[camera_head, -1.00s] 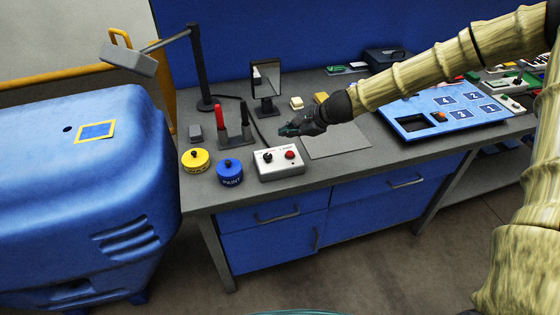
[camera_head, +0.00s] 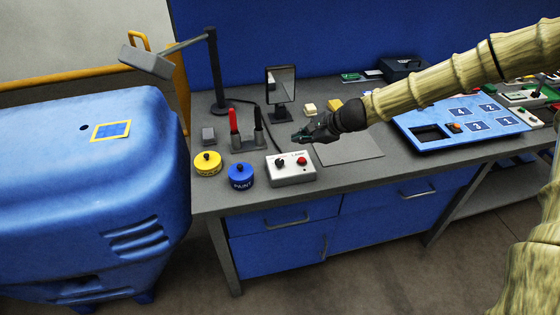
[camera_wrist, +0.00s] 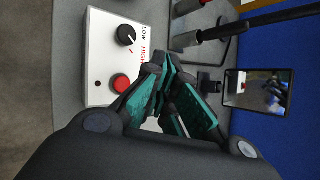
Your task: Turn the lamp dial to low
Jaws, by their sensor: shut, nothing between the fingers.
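The lamp box (camera_head: 291,171) is a small white control box near the front edge of the bench, with a black dial (camera_head: 280,161) at its left and a red button (camera_head: 302,161) at its right. In the wrist view the black dial (camera_wrist: 126,35) has a white pointer line, with LOW and HIGH printed beside it; which one it points at is hard to tell. The red button (camera_wrist: 120,84) lies nearer my fingers. My gripper (camera_head: 298,137) is shut and empty, just behind and above the box, apart from the dial. Its dark and teal fingers also show in the wrist view (camera_wrist: 168,80).
A grey desk lamp (camera_head: 147,62) stands at the back left. Yellow (camera_head: 207,163) and blue (camera_head: 241,176) lidded pots stand left of the box. A red-and-black handled stand (camera_head: 247,142) and a mirror (camera_head: 281,86) are behind. A grey mat (camera_head: 347,149) lies right.

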